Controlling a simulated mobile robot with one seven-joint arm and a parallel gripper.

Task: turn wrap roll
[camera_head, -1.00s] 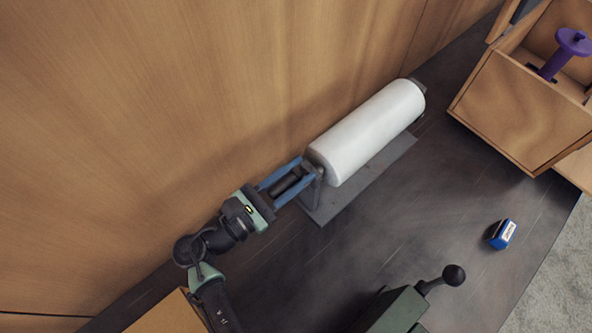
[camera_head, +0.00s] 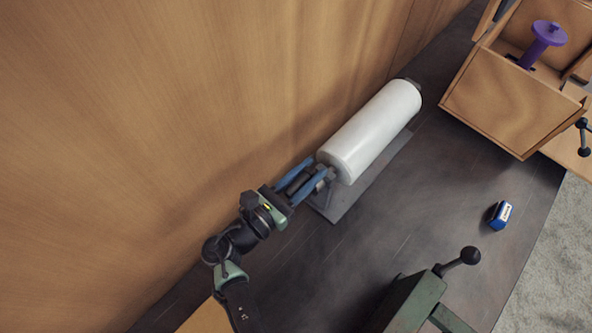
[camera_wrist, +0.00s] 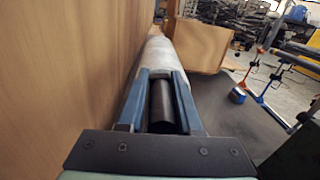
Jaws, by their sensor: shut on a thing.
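The white wrap roll (camera_head: 372,132) lies level on a grey stand (camera_head: 349,199) beside the wooden wall, its axis running from lower left to upper right. In the wrist view the roll (camera_wrist: 158,52) stretches away beyond my fingers. My gripper (camera_head: 318,172) is at the roll's near end, with its blue fingers on either side of a dark cylindrical handle. My gripper also shows in the wrist view (camera_wrist: 162,74), shut on the dark handle (camera_wrist: 162,103). The exact contact at the fingertips is partly hidden.
A wooden wall (camera_head: 190,90) runs close along the roll's left side. A wooden box (camera_head: 510,100) with a purple spool (camera_head: 541,42) stands at the upper right. A small blue block (camera_head: 500,215) and a green machine with a black-knobbed lever (camera_head: 457,262) lie right of clear dark surface.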

